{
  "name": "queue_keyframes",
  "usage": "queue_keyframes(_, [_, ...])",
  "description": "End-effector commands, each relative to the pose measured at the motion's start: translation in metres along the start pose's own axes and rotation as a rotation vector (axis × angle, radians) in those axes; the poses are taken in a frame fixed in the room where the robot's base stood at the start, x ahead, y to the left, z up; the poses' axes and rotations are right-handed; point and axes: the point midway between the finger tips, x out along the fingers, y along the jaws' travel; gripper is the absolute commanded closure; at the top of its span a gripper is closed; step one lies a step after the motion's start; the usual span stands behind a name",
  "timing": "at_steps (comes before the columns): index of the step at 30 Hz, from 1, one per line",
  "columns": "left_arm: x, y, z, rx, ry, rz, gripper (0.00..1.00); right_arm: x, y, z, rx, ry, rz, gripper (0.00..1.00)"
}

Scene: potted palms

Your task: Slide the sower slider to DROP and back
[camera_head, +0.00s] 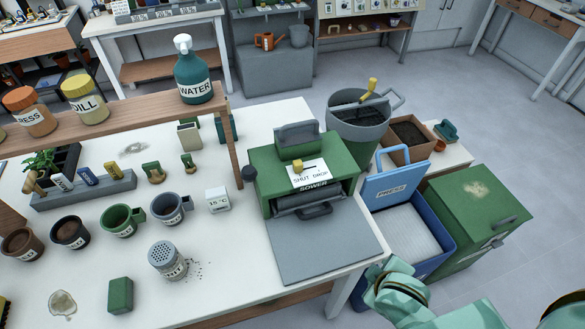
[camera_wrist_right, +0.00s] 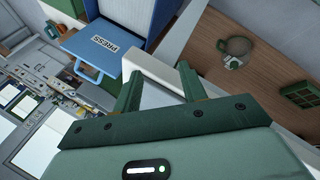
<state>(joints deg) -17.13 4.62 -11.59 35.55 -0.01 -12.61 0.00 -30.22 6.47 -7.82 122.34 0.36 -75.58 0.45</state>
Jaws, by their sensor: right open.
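The sower (camera_head: 262,172) is a green box on the white table, with a grey handle on top and a grey tray in front. Its yellow slider knob (camera_head: 297,166) sits at the left, SHUT end of the white SHUT/DROP label (camera_head: 312,178). My right arm shows at the bottom right of the head view, below and right of the sower and apart from it. In the right wrist view my right gripper (camera_wrist_right: 159,88) is open, with nothing seen between its green fingers. The sower is not identifiable there. My left gripper is not in view.
A blue PRESS bin (camera_head: 385,180) and a green lidded box (camera_head: 470,215) stand right of the table. A grey bucket (camera_head: 358,130) is behind the sower. A shaker (camera_head: 166,260), cups and a wooden shelf (camera_head: 115,110) are to the left.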

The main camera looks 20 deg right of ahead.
Motion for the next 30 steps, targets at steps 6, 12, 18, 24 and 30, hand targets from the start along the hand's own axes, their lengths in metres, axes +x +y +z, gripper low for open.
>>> queue_keyframes(6, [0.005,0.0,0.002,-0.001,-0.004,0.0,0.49,-0.038,0.013,-0.039,0.167,0.159,-0.021,0.58])
queue_keyframes(12, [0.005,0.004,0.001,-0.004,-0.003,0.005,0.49,-0.049,-0.023,-0.102,0.58,0.418,-0.286,0.58])
queue_keyframes(18, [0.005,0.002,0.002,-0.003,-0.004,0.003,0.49,-0.083,-0.046,-0.165,1.156,0.614,-0.709,0.58])
queue_keyframes(24, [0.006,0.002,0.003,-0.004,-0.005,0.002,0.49,-0.121,-0.023,-0.208,2.098,0.598,-1.43,0.58])
queue_keyframes(30, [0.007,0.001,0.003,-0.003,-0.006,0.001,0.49,-0.101,0.014,-0.194,-2.266,-0.264,1.538,0.58])
